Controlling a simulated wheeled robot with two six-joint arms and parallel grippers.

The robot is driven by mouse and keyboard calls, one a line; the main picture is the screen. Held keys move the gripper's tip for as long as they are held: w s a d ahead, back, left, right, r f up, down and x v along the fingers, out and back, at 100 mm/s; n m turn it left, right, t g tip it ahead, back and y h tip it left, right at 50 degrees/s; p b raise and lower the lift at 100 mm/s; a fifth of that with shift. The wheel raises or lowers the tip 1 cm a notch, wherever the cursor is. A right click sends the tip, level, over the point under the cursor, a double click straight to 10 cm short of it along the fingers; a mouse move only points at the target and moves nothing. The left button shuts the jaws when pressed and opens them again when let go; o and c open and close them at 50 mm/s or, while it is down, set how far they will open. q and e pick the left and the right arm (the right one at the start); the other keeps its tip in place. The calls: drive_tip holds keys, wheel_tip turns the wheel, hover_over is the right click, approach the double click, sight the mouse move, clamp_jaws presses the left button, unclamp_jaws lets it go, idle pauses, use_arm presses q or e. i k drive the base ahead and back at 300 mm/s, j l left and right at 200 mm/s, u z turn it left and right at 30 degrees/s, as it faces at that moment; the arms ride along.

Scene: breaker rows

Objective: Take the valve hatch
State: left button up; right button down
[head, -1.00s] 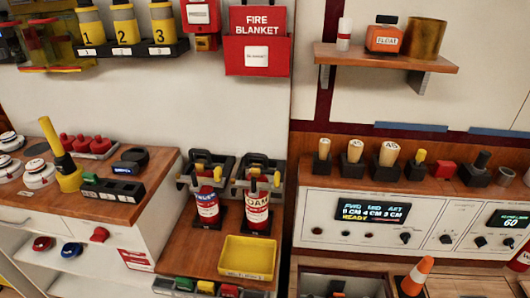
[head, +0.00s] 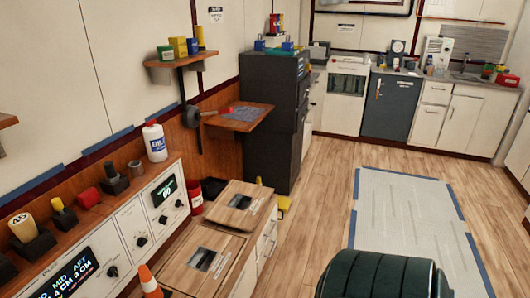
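Two wooden panels lie flat on the low cabinet in the head view, the nearer one (head: 183,248) and the farther one (head: 227,190). Each has a dark and light rectangular inset with small labels. They look like hatches, but the labels are too small to read, so I cannot tell which is the valve hatch. Neither of my grippers is in view.
An orange cone (head: 148,279) stands beside the nearer panel. A red cylinder (head: 195,197) stands by the farther one. A dark cabinet (head: 270,120) is behind. A taped grey floor mat (head: 410,215) lies right. A green ribbed cylinder (head: 380,278) fills the bottom edge.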

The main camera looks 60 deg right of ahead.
sight(241, 204)
drive_tip(key=k+j+z, duration=0.1)
drive_tip(key=z, duration=1.5)
drive_tip(key=i+l+u, duration=0.15)
drive_tip(key=u, duration=0.3)
drive_tip(key=i+l+u, duration=0.1)
drive_tip(key=u, duration=0.3)
drive_tip(key=l+u, duration=0.25)
drive_tip(key=u, duration=0.2)
drive_tip(key=i+l+u, duration=0.1)
drive_tip(key=l+u, duration=0.15)
drive_tip(key=u, duration=0.2)
drive_tip(key=l+u, duration=0.25)
drive_tip(key=l, duration=0.75)
drive_tip(key=l+u, duration=0.25)
drive_tip(key=l, duration=0.75)
drive_tip(key=l+u, duration=0.25)
drive_tip(key=l, duration=0.75)
drive_tip(key=k, duration=0.05)
